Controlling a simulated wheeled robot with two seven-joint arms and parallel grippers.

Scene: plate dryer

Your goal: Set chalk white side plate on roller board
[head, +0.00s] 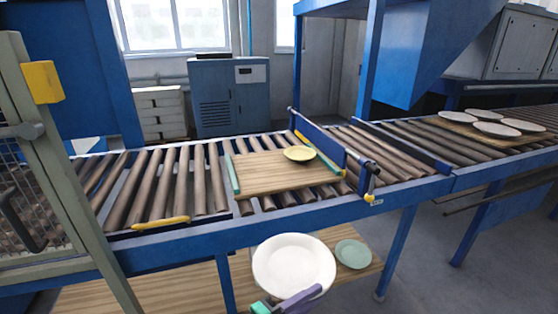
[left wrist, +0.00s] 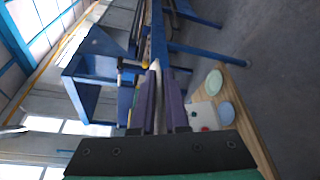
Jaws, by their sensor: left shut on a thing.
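The chalk white side plate (head: 293,262) is held up in front of the conveyor frame, its face toward the head camera. My left gripper (head: 290,302) is shut on its lower rim. In the left wrist view the plate (left wrist: 158,88) shows edge-on, a thin pale strip between the purple fingers (left wrist: 161,105). The roller board (head: 262,180), a wooden board with green end strips, lies on the rollers above and beyond the plate. A small yellow plate (head: 299,153) rests near its far right part. My right gripper is not in view.
A mint plate (head: 353,253) lies on the wooden lower shelf (head: 150,297); a pale blue plate (left wrist: 227,113) also shows there in the left wrist view. A blue guide rail (head: 318,138) stands right of the board. The board's left and front parts are bare.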

